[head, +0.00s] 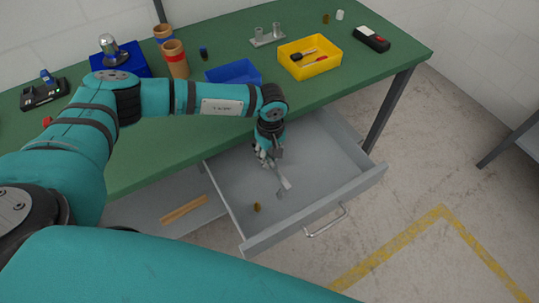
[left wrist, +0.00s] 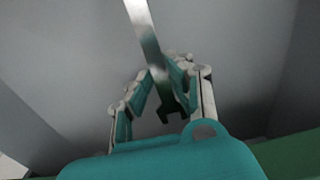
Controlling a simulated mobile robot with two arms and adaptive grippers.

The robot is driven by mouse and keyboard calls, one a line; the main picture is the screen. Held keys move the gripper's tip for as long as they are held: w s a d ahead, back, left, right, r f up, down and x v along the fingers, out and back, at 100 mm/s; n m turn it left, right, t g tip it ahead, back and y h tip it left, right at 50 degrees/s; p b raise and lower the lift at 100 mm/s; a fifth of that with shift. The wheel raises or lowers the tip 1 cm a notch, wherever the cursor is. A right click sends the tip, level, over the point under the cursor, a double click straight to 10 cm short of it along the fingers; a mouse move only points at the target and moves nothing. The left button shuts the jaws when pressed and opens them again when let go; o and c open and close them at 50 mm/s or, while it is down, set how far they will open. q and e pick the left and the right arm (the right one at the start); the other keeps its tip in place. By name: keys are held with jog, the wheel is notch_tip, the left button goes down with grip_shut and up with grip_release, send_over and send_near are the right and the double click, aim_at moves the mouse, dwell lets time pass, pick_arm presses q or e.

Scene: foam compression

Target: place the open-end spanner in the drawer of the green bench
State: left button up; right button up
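The green bench (head: 330,82) has its grey drawer (head: 325,160) pulled open. My left gripper (head: 266,158) points down inside the drawer's space. Its fingers (left wrist: 158,78) close around the metallic open-end spanner (head: 283,180), which slants out from between them. In the left wrist view the spanner (left wrist: 143,28) runs from the top edge down between the fingertips, with its forked end near the palm. The spanner is over the drawer floor; whether its far end touches the floor is unclear. My right gripper is not in view.
A small brownish item (head: 257,207) lies in the drawer near the front left. On the bench stand a yellow tray (head: 309,58), a blue tray (head: 233,72), cardboard tubes (head: 176,60) and a meter (head: 371,39). The drawer's right part is clear.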

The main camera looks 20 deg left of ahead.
aim_at(270, 159)
pick_arm(q)
jog(key=o, duration=0.4)
jog(key=shift+r+p, duration=0.7)
jog(key=shift+p, duration=0.05)
jog(key=shift+w+r, duration=0.1)
jog(key=shift+r, duration=0.25)
notch_tip(270, 159, up, 11)
jog(key=b, duration=0.3)
jog(key=shift+r, duration=0.1)
